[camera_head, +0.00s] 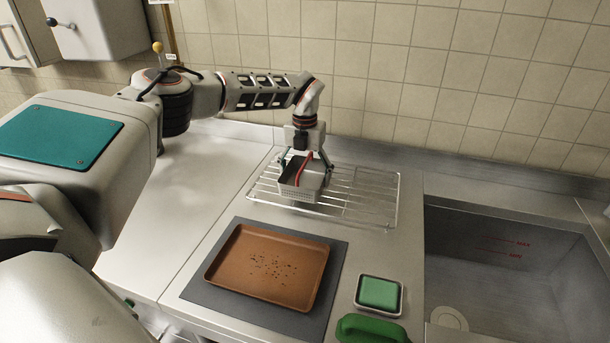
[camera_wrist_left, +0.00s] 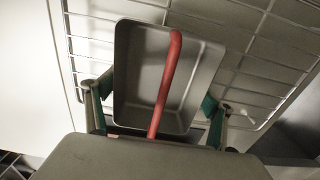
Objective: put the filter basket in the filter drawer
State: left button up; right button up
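A small grey metal basket (camera_head: 301,193) with perforated sides and a red handle is over the wire rack; I take it to be the filter basket. My left gripper (camera_head: 305,163) is right above it, one finger on each side at rim height. In the left wrist view the basket (camera_wrist_left: 140,75) looks empty, with the handle (camera_wrist_left: 168,75) running between the fingers (camera_wrist_left: 157,112). The fingers are wide apart, close to the side walls; whether they press on them I cannot tell. I cannot make out the filter drawer. My right gripper is not in view.
The wire rack (camera_head: 372,190) lies on the steel counter near the tiled wall. In front are a brown tray (camera_head: 225,276) on a dark mat (camera_head: 198,292), a small dish (camera_head: 401,303) with a green block and a green object (camera_head: 372,329). A sink (camera_head: 500,260) opens at right.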

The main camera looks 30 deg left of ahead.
pick_arm(q)
jog(key=shift+o, duration=1.3)
jog(key=shift+r, duration=0.1)
